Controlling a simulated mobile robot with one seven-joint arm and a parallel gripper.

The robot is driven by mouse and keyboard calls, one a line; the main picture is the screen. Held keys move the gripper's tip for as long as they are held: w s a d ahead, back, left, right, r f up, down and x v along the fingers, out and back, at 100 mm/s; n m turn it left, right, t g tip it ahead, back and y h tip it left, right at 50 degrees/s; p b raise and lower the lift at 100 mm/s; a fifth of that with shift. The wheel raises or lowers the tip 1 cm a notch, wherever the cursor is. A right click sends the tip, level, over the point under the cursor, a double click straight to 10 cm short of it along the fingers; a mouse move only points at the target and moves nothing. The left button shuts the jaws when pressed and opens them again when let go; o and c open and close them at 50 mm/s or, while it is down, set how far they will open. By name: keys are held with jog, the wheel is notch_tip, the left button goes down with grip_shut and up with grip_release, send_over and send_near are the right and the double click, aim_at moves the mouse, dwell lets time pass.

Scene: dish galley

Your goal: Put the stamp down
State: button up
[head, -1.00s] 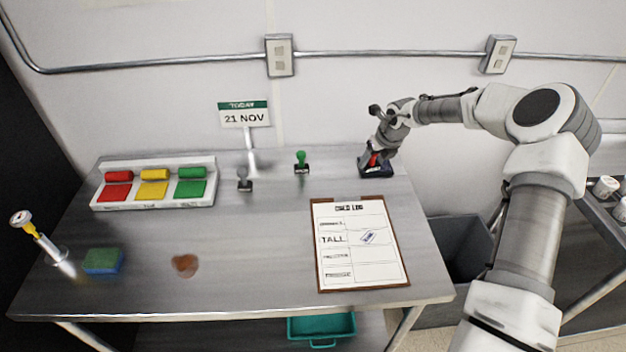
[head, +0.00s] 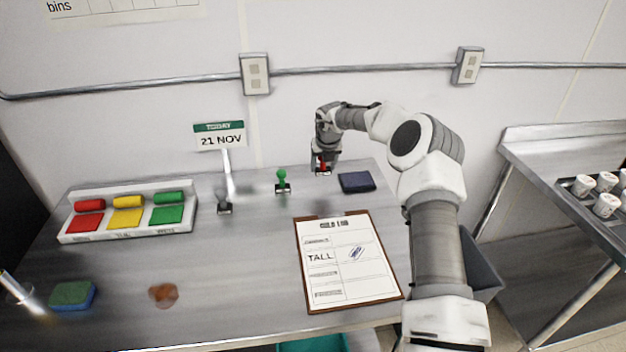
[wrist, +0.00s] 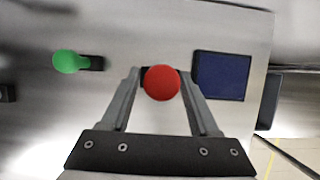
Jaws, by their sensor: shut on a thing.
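The red-handled stamp (head: 323,168) is held upright in my gripper (head: 324,160) at the back of the steel table, between the green stamp and the ink pad. In the wrist view its round red knob (wrist: 161,83) sits between the two fingers of my gripper (wrist: 161,88), which are shut on it. Whether its base touches the table is hard to tell. The dark blue ink pad (head: 357,182) lies just to the right, apart from the stamp. The green stamp (head: 282,182) stands upright to the left.
A grey-handled stamp (head: 224,204) stands farther left, by the date sign (head: 220,136). A clipboard (head: 345,262) lies in front. A tray of coloured pads (head: 128,215), a sponge (head: 72,296) and a brown stain (head: 163,295) are at left. Cups (head: 606,205) stand on a right-hand table.

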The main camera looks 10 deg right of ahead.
jog(key=a+f, duration=0.1)
jog(key=w+a+f, duration=0.1)
jog(key=shift+w+a, duration=0.2)
jog(key=shift+a, duration=0.2)
jog(key=shift+f, duration=1.95)
jog(key=shift+f, duration=0.1)
jog(key=o, duration=1.1)
jog(key=shift+c, duration=0.2)
